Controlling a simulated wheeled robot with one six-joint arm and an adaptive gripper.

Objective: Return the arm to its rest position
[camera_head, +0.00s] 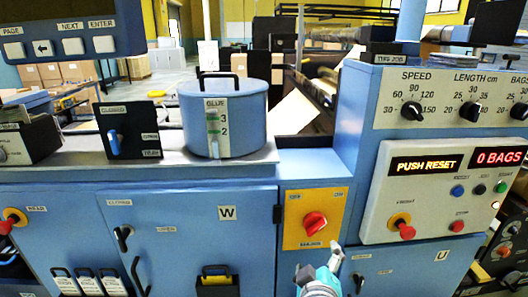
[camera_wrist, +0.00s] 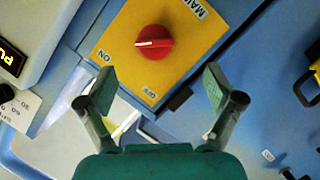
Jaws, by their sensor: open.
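My gripper (camera_head: 334,258) is at the bottom centre of the head view, below and a little right of the red rotary switch (camera_head: 314,222) on its yellow plate (camera_head: 296,198). In the wrist view my gripper (camera_wrist: 158,92) has its two green-padded fingers spread apart with nothing between them. The red switch (camera_wrist: 154,42) sits beyond the fingertips, apart from them, on the yellow plate (camera_wrist: 122,50) marked MAIN, ON and OFF. Its white pointer line points toward the ON side in the wrist view.
A control panel (camera_head: 375,180) right of the switch shows PUSH RESET and 0 BAGS, with a red mushroom button (camera_head: 406,231). A blue glue pot (camera_head: 240,130) stands on the ledge. Blue cabinet doors (camera_head: 180,245) with handles lie to the left.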

